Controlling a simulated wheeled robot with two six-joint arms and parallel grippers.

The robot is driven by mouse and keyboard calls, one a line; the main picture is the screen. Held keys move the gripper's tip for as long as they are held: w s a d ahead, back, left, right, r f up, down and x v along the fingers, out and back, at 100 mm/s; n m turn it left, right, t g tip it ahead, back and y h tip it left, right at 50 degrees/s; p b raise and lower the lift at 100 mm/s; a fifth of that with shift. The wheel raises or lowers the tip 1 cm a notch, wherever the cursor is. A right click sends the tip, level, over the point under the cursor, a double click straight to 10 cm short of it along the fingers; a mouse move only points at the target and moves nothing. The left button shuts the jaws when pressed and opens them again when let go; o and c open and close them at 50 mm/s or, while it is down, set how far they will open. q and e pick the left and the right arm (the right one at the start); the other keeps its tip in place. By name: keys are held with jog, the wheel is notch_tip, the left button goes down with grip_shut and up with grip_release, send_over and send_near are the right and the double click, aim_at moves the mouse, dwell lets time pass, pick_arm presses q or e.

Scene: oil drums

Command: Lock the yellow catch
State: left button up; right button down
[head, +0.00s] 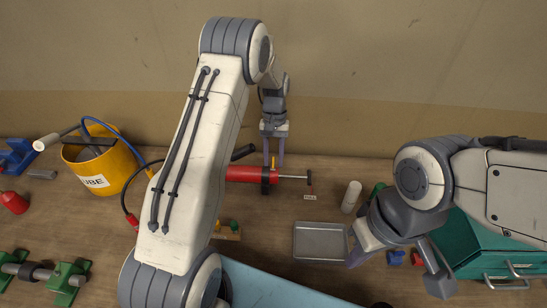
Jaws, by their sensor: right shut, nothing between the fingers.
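A small yellow piece (274,163), which looks like the catch, stands up at the red cylinder (252,174) on the bench, near a dark band around it. A thin rod with a dark T-handle extends right from the cylinder. My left gripper (274,159) points down over it with its two fingers apart, on either side of the yellow piece. I cannot tell whether the fingers touch it or which way the catch is set. My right gripper (354,260) is low at the tray's right edge, shut and empty, partly hidden by its own wrist.
A grey tray (320,241) and a pale upright cylinder (351,197) are between the arms. A green drawer box (470,245) stands right. A yellow bucket (103,168) with hoses is left, a green clamp-like fixture (64,284) at lower left. A small label (310,197) lies by the rod.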

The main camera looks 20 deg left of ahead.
pick_arm(q)
jog(key=b+v, duration=0.2)
jog(key=v, duration=0.8)
jog(key=shift+r+b, duration=0.25)
jog(key=shift+b, duration=0.15)
jog(key=shift+w, duration=0.1)
